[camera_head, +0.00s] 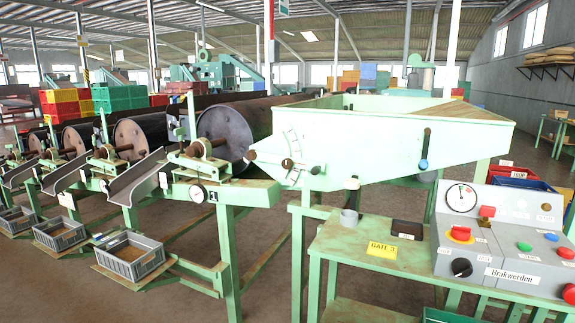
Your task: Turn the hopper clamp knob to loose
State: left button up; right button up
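The pale green hopper (380,145) stands on a green frame in the middle. Its left face has a scale plate with an arc of marks (291,143). A brown knob (287,163) sits on the plate, and a dark round knob (252,155) ends a lever at its left. A pale knob (353,183) sits under the hopper, and a black handle with a blue end (424,150) is on its long side. I cannot tell which is the clamp knob or how it is set. Neither of my grippers is in view.
A green table (390,262) at the front holds a yellow "GATE 3" sign (382,250), a grey cup (349,218) and a dark box (407,229). A control panel (490,270) stands at right. Drums (235,125), chutes (135,181) and grey bins (130,257) line the left.

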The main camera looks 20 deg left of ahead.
aim_at(286, 164)
jog(key=i+j+u, duration=0.1)
jog(key=i+j, duration=0.2)
jog(key=j, duration=0.2)
jog(key=i+j, duration=0.35)
jog(key=j, duration=0.15)
jog(key=i+j+u, duration=0.15)
jog(key=i+j, duration=0.15)
jog(key=j, duration=0.15)
